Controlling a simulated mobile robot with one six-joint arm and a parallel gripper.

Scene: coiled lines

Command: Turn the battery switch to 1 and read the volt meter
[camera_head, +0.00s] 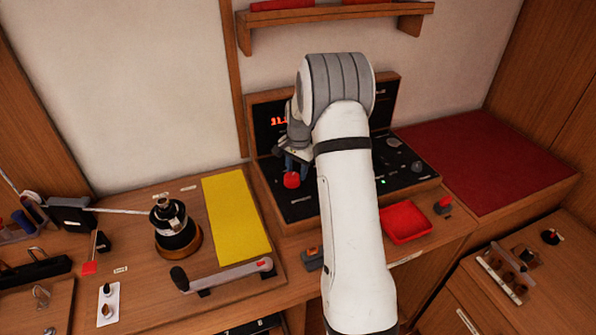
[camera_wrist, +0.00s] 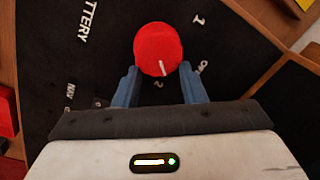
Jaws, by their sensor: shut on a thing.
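The battery switch is a round red knob (camera_wrist: 158,48) on the black panel (camera_head: 300,208), and it also shows in the head view (camera_head: 291,180). Its white mark points toward the bottom of the wrist view, close to the "2" label. The "1" label (camera_wrist: 198,19) is at its upper right and "OFF" (camera_wrist: 201,68) at its right. My gripper (camera_wrist: 158,69) has its blue fingers on both sides of the knob, shut on it. The volt meter's red digits (camera_head: 279,121) are lit at the back of the console; my arm hides part, so the full reading cannot be told.
A yellow mat (camera_head: 236,216), a winch-like drum (camera_head: 176,236) and a crank handle (camera_head: 225,276) lie left of the console. A red tray (camera_head: 405,222) sits at front right, with a red-topped knob (camera_head: 443,204) beside it. A shelf (camera_head: 330,22) hangs above.

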